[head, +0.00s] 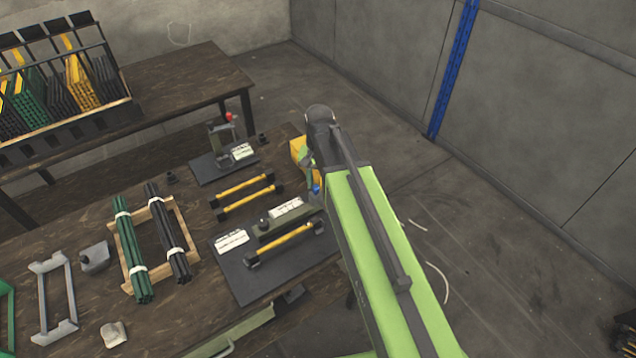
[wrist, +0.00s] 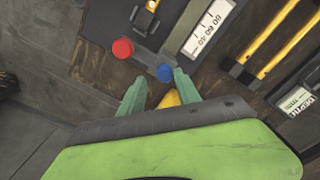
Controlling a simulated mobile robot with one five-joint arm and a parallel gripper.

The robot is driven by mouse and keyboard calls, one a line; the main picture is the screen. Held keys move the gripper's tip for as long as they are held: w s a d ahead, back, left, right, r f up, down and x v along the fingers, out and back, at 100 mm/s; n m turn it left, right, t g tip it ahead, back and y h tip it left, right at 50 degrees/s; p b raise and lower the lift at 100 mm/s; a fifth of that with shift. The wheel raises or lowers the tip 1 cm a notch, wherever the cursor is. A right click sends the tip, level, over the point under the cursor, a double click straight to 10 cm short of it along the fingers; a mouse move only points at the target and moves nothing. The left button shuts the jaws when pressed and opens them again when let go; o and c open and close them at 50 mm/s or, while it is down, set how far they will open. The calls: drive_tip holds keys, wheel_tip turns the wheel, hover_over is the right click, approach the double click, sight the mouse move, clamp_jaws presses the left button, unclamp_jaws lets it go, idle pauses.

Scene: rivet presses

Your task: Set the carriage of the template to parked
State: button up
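The template seems to be the dark plate (head: 245,282) on the bench, with a rail, a white scale strip (head: 287,208) and a black knob (head: 264,224). In the wrist view the scale (wrist: 208,27) has printed numbers. A blue knob (wrist: 165,72) sits near the rail's end, and a red knob (wrist: 122,48) lies to its left. I cannot tell for sure which part is the carriage. My gripper (wrist: 160,82) has its green fingers apart, with the blue knob just beyond and between the tips. Something yellow (wrist: 169,99) shows between the fingers; I cannot tell whether they touch it.
Yellow bars with black ends (head: 246,204) lie beside the rail. A small fixture with a red knob (head: 229,117) stands behind. A wooden rack (head: 118,245) holds green and black rod bundles on the left. Bare floor (head: 500,240) lies right of the bench.

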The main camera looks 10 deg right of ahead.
drive_tip(key=shift+a, duration=0.3)
drive_tip(key=shift+s+r+p, duration=0.1)
drive_tip(key=shift+r+p, duration=0.4)
wheel_tip(320, 180, up, 16)
drive_tip(key=p, duration=1.6)
drive_tip(key=shift+r, duration=0.2)
drive_tip(key=shift+f, duration=0.15)
drive_tip(key=s+d+f+n+b, duration=0.4)
drive_tip(key=s+d+f+b, duration=0.1)
drive_tip(key=s+f+b, duration=0.3)
drive_tip(key=shift+s+d, duration=0.2)
drive_tip(key=shift+d, duration=0.05)
